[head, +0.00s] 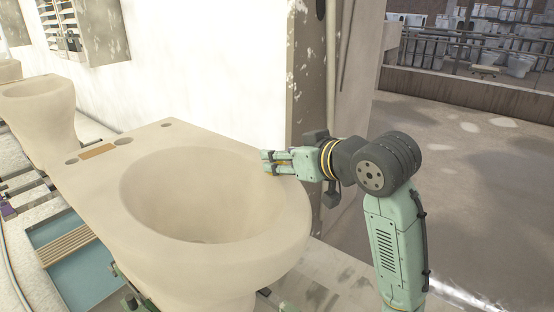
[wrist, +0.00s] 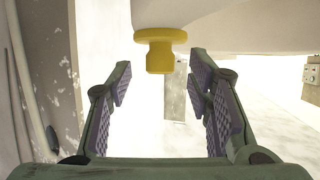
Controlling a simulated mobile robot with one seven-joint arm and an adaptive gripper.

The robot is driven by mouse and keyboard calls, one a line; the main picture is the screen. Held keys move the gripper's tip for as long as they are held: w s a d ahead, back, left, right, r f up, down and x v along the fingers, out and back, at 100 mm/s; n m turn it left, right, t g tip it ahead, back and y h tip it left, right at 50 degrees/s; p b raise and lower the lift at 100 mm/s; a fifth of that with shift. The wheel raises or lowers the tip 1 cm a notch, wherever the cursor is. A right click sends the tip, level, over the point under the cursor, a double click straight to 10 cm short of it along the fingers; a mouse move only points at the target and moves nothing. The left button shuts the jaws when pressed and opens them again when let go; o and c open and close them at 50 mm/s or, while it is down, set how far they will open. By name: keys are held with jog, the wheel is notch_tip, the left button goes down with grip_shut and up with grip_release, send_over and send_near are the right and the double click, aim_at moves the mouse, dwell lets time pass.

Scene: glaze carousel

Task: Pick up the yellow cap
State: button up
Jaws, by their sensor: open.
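The yellow cap (wrist: 160,50) shows in the wrist view at the top middle, against the pale underside or rim of a basin. It has a wide round flange and a narrower stem pointing down in the picture. My gripper (wrist: 162,88) is open and empty, with its two padded fingers on either side below the cap. The cap lies ahead of the fingertips, roughly centred between them, and no finger appears to touch it.
A second beige bowl (head: 38,105) stands behind at the left. A blue tray (head: 85,262) with wooden slats lies below at the left. A pillar (head: 304,65) stands behind my gripper. Open floor (head: 470,180) lies to the right.

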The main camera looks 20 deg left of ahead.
jog(key=shift+x, duration=0.85)
jog(key=shift+c, duration=0.2)
jog(key=c, duration=1)
